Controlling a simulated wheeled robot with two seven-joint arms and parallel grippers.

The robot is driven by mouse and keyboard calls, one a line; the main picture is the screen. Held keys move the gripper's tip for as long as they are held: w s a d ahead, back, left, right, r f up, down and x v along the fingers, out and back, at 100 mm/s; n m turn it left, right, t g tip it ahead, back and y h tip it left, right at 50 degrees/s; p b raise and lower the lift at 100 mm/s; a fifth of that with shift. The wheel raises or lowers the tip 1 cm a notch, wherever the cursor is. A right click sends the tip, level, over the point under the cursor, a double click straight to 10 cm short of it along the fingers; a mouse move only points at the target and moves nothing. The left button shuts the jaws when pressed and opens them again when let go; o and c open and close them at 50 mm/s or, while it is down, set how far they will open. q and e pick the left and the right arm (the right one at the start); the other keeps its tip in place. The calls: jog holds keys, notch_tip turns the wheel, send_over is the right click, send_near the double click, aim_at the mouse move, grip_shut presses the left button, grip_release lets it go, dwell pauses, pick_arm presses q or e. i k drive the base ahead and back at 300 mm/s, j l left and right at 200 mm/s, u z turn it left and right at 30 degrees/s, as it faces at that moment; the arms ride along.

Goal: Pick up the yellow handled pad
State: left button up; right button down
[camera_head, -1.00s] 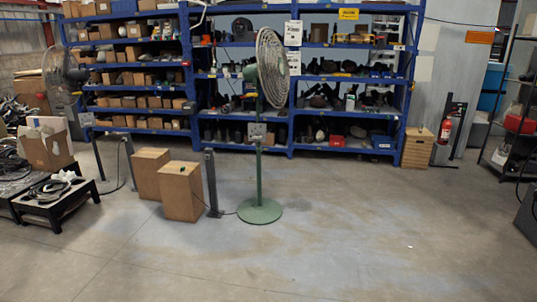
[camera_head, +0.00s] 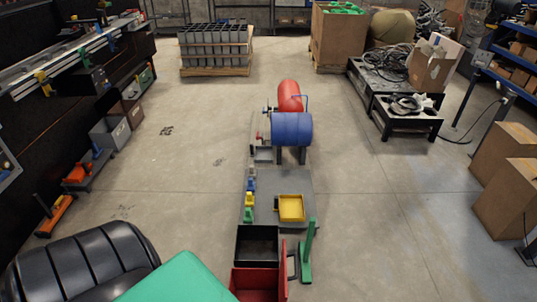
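A yellow square, shallow piece (camera_head: 291,208) lies on a long grey platform (camera_head: 268,185) in the middle of the head view. It has a raised yellow rim and a darker inner face; a small dark part sits at its left edge. I cannot tell whether this is a handle. A smaller yellow piece (camera_head: 250,199) stands at the platform's left edge, between a blue and a green piece. On the left bench there is also a small yellow item (camera_head: 43,83). Neither of my grippers is in view.
Blue (camera_head: 292,129) and red (camera_head: 290,96) cylinders stand at the platform's far end. Black (camera_head: 257,232) and red (camera_head: 250,280) bins and a green upright (camera_head: 308,250) are at its near end. A black ribbed seat-like object (camera_head: 85,265) fills the lower left. Open floor lies right.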

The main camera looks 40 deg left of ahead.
aim_at(249, 200)
jog(key=i+l+u, duration=0.2)
jog(key=u, duration=0.25)
jog(key=i+l+u, duration=0.1)
jog(key=l+u, duration=0.25)
jog(key=u, duration=0.15)
jog(key=i+l+u, duration=0.1)
jog(key=l+u, duration=0.2)
jog(key=u, duration=0.15)
jog(key=l+u, duration=1)
jog(key=i+l, duration=0.05)
jog(key=l, duration=0.05)
